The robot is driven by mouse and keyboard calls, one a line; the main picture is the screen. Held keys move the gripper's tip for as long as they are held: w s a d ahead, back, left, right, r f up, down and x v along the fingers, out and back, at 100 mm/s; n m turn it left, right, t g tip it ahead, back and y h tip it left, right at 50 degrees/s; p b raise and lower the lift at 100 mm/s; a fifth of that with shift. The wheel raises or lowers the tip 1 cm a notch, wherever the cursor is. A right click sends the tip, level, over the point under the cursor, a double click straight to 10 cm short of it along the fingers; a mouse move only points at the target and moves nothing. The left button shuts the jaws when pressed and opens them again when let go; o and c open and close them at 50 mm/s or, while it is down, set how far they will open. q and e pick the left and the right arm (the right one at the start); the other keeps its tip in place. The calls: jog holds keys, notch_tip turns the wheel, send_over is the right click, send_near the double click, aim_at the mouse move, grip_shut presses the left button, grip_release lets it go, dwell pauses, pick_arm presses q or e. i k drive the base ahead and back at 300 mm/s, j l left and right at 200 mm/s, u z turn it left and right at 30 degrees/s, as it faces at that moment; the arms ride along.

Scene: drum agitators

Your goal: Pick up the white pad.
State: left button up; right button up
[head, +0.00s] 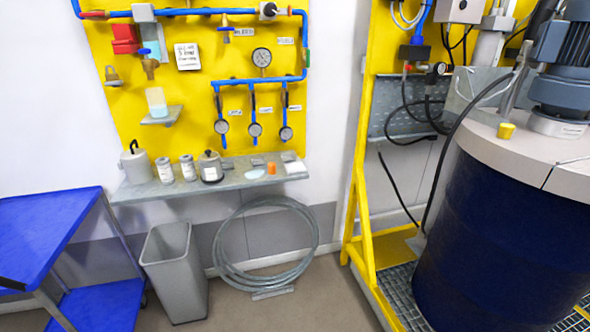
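A small white pad (295,167) lies flat at the right end of the grey wall shelf (225,181) in the head view. A small orange item (271,168) sits just left of it, and a pale flat piece (255,174) lies further left. These are small in the picture, and their details cannot be made out. Neither of my grippers shows in this view.
Several jars and canisters (188,168) stand on the shelf's left half. A grey bin (176,270) and a coiled hose (224,262) are below it. A blue cart (38,232) is at left; a dark blue drum (500,240) and yellow frame (363,225) are at right. Floor between is clear.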

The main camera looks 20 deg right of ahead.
aim_at(297, 167)
jog(key=i+l+z, duration=0.15)
jog(key=i+l, duration=0.15)
jog(key=i, duration=0.2)
jog(key=i+l+z, duration=0.15)
jog(key=i+l, duration=0.15)
jog(key=i, duration=0.2)
